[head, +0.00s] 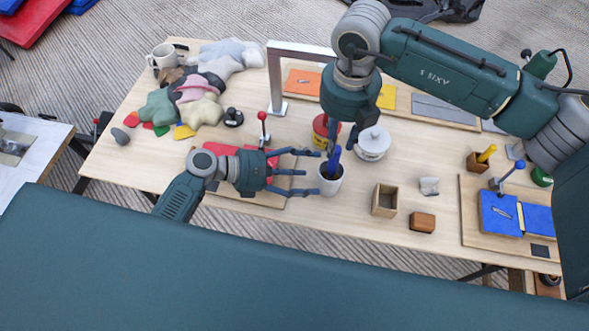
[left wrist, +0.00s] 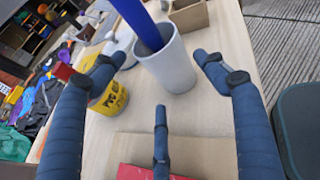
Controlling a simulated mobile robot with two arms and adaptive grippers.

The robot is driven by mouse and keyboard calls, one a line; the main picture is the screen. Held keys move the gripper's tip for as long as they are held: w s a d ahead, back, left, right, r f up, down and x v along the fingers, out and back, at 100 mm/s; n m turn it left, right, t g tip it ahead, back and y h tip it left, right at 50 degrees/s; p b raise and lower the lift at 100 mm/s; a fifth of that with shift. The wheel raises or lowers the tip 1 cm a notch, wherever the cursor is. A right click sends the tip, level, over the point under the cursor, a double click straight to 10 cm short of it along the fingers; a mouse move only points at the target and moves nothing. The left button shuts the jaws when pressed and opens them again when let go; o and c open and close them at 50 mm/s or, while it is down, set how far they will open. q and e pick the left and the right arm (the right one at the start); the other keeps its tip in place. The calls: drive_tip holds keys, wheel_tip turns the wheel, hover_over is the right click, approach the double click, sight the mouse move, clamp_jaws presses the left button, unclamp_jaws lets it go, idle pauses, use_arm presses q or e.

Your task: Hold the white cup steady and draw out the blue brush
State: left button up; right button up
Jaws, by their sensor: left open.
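The white cup (head: 330,185) stands upright on the table, with the blue brush (head: 333,163) rising out of it at a tilt. My left gripper (head: 311,172) is open, just left of the cup, its fingers pointing at it. In the left wrist view the cup (left wrist: 171,68) is ahead between the spread fingers, with no clear contact, and the brush (left wrist: 137,22) leaves the top of the picture. My right gripper (head: 343,140) points down just above the cup, by the brush's top. Its fingers are small and partly hidden, so its grip is unclear.
A yellow and red can (head: 322,128) and a white lidded pot (head: 373,143) stand close behind the cup. A wooden box (head: 384,200) and a brown block (head: 422,222) are to its right. A metal frame (head: 275,85) stands behind left. A red-topped board lies under my left gripper.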

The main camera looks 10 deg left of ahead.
sight(329, 174)
use_arm(q)
drive_tip(key=x, duration=0.6)
drive_tip(key=shift+w+d+f, duration=0.15)
drive_tip(key=shift+w+d, duration=0.1)
drive_tip(key=shift+d, duration=0.05)
